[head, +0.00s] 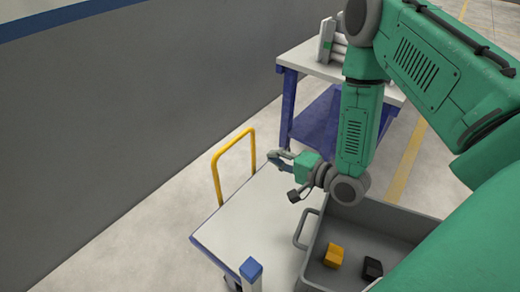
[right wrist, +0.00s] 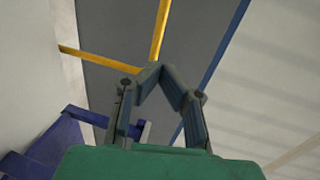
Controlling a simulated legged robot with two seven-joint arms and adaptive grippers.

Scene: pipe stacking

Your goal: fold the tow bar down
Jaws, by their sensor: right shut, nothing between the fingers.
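The tow bar (head: 219,184) is a yellow hoop standing upright at the far left edge of a white-topped cart (head: 245,225). My right gripper (head: 274,157) is shut and empty, just right of the hoop's right leg in the head view and apart from it in the picture. In the right wrist view the gripper's fingertips (right wrist: 155,68) meet in a point. The yellow tow bar (right wrist: 160,32) shows beyond them, partly hidden by the fingers. I cannot tell whether they touch. My left gripper is not in view.
A grey bin (head: 390,218) holding a yellow block (head: 333,257) and a black block (head: 372,268) stands right of the cart. A blue post (head: 251,272) rises at the cart's near corner. Behind stands a blue-framed table (head: 300,62) with pale pipes. A grey wall (head: 100,110) is at left.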

